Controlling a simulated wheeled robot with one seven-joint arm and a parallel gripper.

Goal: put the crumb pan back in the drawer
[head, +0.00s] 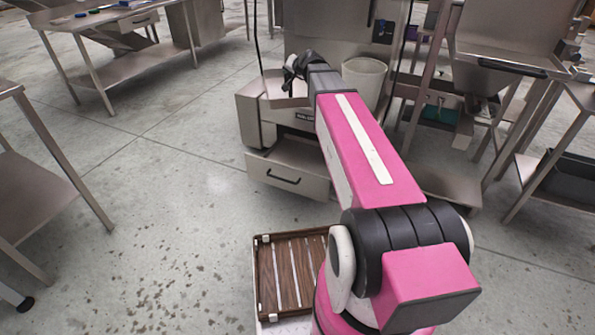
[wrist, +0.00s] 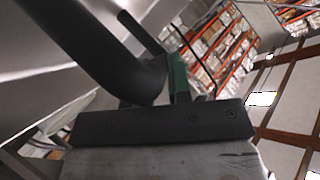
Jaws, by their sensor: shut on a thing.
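My gripper (head: 291,72) is at the far end of my stretched arm, at the front of the steel machine. It is shut on a thick dark curved bar (wrist: 105,45), which looks like the handle of the crumb pan; the bar fills the left of the wrist view. A pale, shallow, open pan (head: 285,103) shows just below my gripper, above the drawer, and looks like the crumb pan. My arm hides part of it. The drawer (head: 262,171) is low on the machine, with a black bar handle on its front, and appears pulled out.
A whitish bin (head: 364,80) stands right of my gripper, behind my forearm. A slatted brown tray (head: 288,272) is near my base. Steel tables stand at the upper left (head: 122,66), left edge and right. The floor left of the drawer is clear.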

